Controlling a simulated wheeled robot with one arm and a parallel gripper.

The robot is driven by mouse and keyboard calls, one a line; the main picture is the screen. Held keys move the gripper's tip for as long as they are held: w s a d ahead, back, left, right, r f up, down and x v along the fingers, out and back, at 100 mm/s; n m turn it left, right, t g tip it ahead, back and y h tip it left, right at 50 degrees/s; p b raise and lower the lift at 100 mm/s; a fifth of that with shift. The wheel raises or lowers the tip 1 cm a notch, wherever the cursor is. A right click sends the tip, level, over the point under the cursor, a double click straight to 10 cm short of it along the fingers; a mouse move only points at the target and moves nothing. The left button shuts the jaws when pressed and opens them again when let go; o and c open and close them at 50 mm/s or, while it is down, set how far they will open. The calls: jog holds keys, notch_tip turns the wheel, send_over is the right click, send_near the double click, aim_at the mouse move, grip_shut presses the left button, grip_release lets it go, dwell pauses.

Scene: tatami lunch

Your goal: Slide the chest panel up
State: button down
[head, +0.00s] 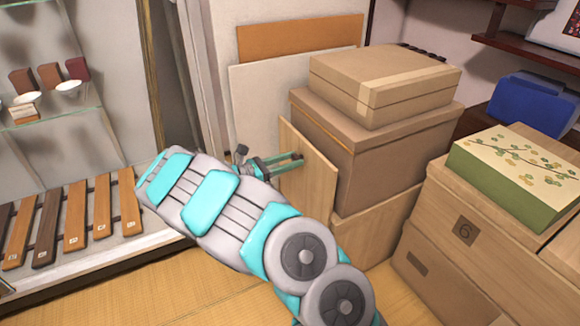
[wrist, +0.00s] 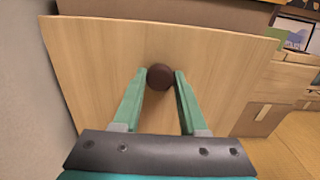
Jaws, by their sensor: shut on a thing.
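The chest panel is a light wooden board (head: 309,172) standing upright in front of the stacked cardboard boxes in the head view. Its face fills much of the wrist view (wrist: 215,58), with a round dark brown knob (wrist: 160,76) near the middle. My gripper (wrist: 161,80) has its two green fingers on either side of the knob and is shut on it. In the head view my gripper (head: 284,161) reaches the panel's left face; the knob is hidden there. The panel's top edge stands a little above the chest's lower part.
A large brown box (head: 350,150) with a flatter box (head: 385,80) on top stands behind the panel. A green box with a floral lid (head: 515,170) sits on cartons at right. A glass-shelved display case (head: 70,120) is at left. Tatami floor (head: 215,295) shows in front.

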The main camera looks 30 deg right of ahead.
jog(key=shift+r, duration=0.2)
jog(key=shift+c, duration=2.2)
grip_release()
jog(key=a, duration=0.8)
jog(key=shift+s, duration=0.15)
jog(key=shift+d, duration=0.1)
